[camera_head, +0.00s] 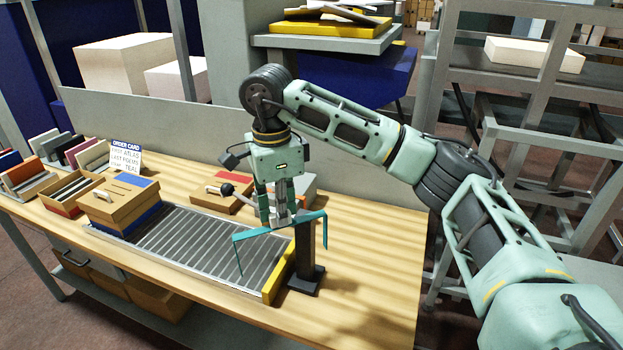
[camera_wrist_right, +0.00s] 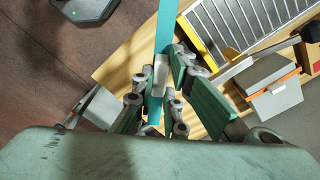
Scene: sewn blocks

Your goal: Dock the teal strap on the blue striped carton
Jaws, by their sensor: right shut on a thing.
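The teal strap (camera_head: 262,231) is a thin bent band with a downturned leg at each end. My right gripper (camera_head: 279,218) is shut on its middle and holds it over the right end of the roller conveyor, beside a dark post. In the right wrist view the strap (camera_wrist_right: 164,28) runs up between the fingers (camera_wrist_right: 160,78). The carton with blue stripes (camera_head: 118,203) is a brown box at the left end of the conveyor, apart from the strap. Blue shows on its top and lower side. My left gripper is not in view.
The roller conveyor (camera_head: 190,243) has a yellow end rail (camera_head: 278,272). The dark post (camera_head: 306,250) stands on the table at its right end. The right tabletop (camera_head: 370,265) is clear.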

